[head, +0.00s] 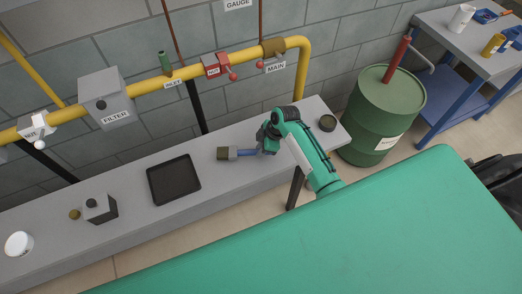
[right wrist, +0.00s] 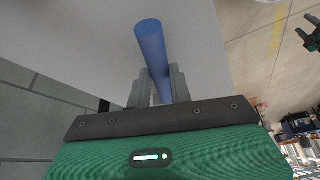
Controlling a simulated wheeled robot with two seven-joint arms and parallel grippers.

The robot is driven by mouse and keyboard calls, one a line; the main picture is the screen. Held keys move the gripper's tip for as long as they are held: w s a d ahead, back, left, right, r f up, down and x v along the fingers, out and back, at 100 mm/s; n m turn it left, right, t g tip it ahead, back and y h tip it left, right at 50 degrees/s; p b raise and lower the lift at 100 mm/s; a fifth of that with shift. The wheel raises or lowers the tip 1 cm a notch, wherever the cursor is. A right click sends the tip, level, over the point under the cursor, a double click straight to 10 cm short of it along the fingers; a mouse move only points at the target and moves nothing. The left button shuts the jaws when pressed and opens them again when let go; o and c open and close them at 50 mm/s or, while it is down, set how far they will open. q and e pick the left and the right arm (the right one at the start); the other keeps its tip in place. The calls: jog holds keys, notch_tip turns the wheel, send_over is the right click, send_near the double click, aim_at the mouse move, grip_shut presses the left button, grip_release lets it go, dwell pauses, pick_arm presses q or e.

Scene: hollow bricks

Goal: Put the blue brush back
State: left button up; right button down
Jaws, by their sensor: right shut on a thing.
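The blue brush (head: 247,152) has a blue handle and a grey and dark head pointing left. It is over the grey bench, between the black tray (head: 174,180) and the round dark tin (head: 327,123). My right gripper (head: 264,148) is shut on its handle. In the right wrist view the blue handle (right wrist: 150,45) stands out between the two grey fingers of the right gripper (right wrist: 155,85); the brush head is not seen there. I cannot tell whether the brush touches the bench. My left gripper is not in view.
On the bench (head: 130,210) stand a grey box (head: 100,208) with a brass knob and a white cup (head: 18,244). The yellow pipe (head: 150,86) with valves and filter runs behind. A green drum (head: 382,115) and a blue-legged table (head: 455,45) are at right.

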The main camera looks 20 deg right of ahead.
jog(key=shift+f, duration=1.2)
jog(key=c, duration=1.3)
grip_release()
jog(key=shift+o, duration=0.2)
jog(key=shift+r, duration=0.1)
jog(key=shift+d+r, duration=0.1)
jog(key=shift+r, duration=0.05)
jog(key=b+v, duration=0.2)
jog(key=v, duration=0.9)
jog(key=shift+r, duration=0.3)
jog(key=shift+s, duration=0.1)
